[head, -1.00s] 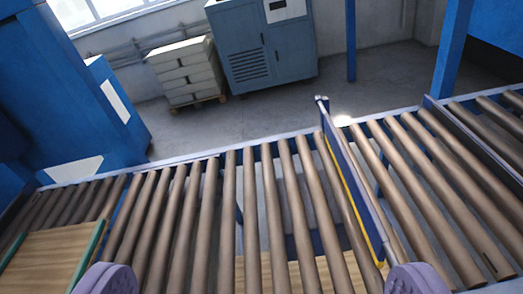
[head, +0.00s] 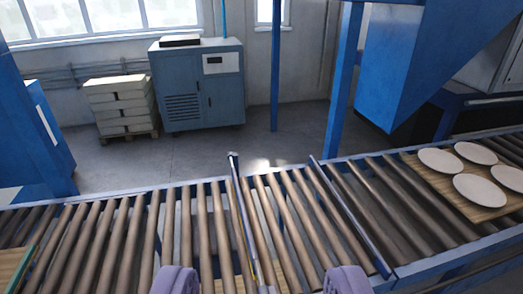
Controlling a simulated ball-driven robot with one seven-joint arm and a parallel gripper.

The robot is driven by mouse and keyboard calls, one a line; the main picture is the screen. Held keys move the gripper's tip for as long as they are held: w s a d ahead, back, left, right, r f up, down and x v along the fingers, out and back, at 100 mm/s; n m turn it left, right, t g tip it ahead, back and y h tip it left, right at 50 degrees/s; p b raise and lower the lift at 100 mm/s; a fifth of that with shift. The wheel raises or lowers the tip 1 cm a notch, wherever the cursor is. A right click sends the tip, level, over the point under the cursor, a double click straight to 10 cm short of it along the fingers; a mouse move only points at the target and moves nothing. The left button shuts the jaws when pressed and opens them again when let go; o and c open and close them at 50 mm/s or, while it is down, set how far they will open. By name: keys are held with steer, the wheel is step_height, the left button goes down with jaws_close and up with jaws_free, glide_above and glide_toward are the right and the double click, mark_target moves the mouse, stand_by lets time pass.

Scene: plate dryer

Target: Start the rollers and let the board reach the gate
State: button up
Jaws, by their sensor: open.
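Brown rollers (head: 207,225) form a conveyor across the view. A wooden board (head: 423,174) lies on the rollers at the right and carries several pale round plates (head: 479,190). Part of another wooden board (head: 10,270) with a green edge shows at the lower left. A blue-grey bar (head: 240,210) with a yellow edge crosses the rollers beyond my fingers; a second bar (head: 350,217) crosses further right. I cannot tell which is the gate. No roller control is recognisable.
A blue-grey cabinet (head: 198,85) and a stack of pale blocks on a pallet (head: 121,104) stand behind the conveyor. Blue posts (head: 343,90) and a blue hopper-like housing (head: 415,65) rise at the right. Bare floor lies between conveyor and wall.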

jaws_close()
stand_by(1.3)
